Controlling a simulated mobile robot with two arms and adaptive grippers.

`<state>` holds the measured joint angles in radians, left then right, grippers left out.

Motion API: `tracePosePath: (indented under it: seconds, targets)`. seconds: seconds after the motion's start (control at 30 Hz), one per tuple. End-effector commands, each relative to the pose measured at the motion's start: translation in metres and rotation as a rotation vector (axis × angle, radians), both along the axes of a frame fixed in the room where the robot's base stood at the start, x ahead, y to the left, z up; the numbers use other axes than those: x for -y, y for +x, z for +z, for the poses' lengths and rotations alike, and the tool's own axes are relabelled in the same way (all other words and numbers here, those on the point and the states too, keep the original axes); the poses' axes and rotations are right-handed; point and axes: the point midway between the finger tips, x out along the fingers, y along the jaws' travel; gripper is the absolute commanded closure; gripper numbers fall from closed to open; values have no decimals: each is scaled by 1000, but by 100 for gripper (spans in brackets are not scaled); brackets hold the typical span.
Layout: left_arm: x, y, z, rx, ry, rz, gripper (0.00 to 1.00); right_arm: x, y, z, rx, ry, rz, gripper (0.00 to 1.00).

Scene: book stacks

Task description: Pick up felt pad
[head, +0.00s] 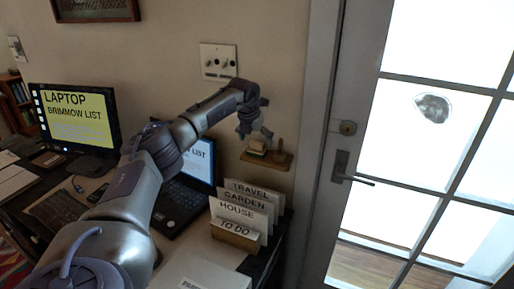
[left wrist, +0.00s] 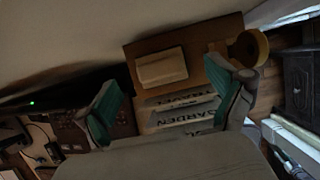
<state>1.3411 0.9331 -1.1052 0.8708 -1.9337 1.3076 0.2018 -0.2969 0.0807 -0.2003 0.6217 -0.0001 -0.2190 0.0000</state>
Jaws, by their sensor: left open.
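The felt pad looks to be the pale beige block (head: 257,146) on a small wooden wall shelf (head: 268,160). It also shows in the left wrist view as a pale rectangular pad (left wrist: 161,67) on the brown shelf board (left wrist: 205,28). My left gripper (head: 256,131) is open and empty just above the shelf, its fingers pointing down. In the left wrist view the two teal-padded fingers (left wrist: 168,84) are spread wide, with the pad beyond them and apart from them. My right gripper is in neither view.
A wooden-handled stamp-like object (head: 279,150) stands at the shelf's right end. Below are upright labelled cards (head: 247,205) in a wooden holder. A laptop (head: 187,185) and a monitor (head: 75,120) stand on the desk. A glazed door (head: 425,130) is at right.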

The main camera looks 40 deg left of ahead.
Motion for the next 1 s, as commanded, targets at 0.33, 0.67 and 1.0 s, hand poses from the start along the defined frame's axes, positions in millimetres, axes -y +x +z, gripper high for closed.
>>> tracePosePath:
  seconds: [0.33, 0.67, 1.0]
  targets:
    - [-4, 10, -26, 0, 0, -1, 6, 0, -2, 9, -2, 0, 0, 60]
    - [-4, 10, -26, 0, 0, -1, 40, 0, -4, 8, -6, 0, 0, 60]
    - [-4, 10, -26, 0, 0, -1, 71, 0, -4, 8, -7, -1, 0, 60]
